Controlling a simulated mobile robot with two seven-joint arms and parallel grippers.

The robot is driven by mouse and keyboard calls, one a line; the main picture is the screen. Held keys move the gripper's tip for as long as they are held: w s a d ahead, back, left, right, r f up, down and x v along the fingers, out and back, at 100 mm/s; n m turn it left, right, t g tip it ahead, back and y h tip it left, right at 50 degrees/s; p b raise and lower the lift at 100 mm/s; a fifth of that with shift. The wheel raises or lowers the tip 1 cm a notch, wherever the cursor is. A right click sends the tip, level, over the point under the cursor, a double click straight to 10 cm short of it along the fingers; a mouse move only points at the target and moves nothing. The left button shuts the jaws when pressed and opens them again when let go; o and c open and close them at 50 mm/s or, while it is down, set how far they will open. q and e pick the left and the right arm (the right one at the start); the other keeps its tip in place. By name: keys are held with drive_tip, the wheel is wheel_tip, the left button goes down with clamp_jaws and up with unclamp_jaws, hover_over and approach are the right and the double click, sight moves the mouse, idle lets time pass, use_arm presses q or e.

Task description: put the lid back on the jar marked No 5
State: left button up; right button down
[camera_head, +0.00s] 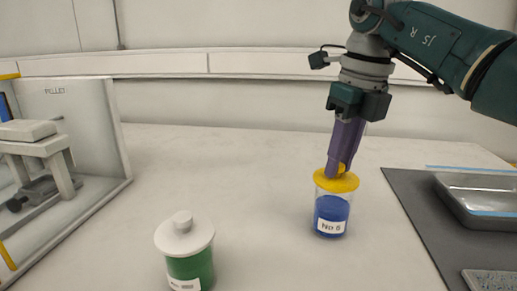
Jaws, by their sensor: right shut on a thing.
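A clear jar with blue contents (331,213) stands upright on the bench, right of centre. Its white label looks like "No 5" or "No 6"; the digit is too small to be sure. A yellow lid (325,183) is at the jar's mouth, covering it from this view. I cannot tell whether it is fully seated or just above the rim. My right gripper (338,172) points down from above, its purple fingers shut on the yellow lid's knob. My left gripper is not in view.
A green jar (190,267) with a white knobbed lid (184,236) stands front left. A pellet press booth (80,130) is at the left. A dark mat (418,212) with a metal tray (462,214) lies at the right. The bench between the jars is clear.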

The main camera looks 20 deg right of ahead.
drive_tip(key=shift+p, duration=0.3)
idle(0.8)
idle(0.6)
drive_tip(key=shift+f+p, duration=0.2)
drive_tip(key=shift+p, duration=0.1)
idle(0.4)
idle(0.6)
idle(0.3)
drive_tip(key=shift+c, duration=0.6)
unclamp_jaws()
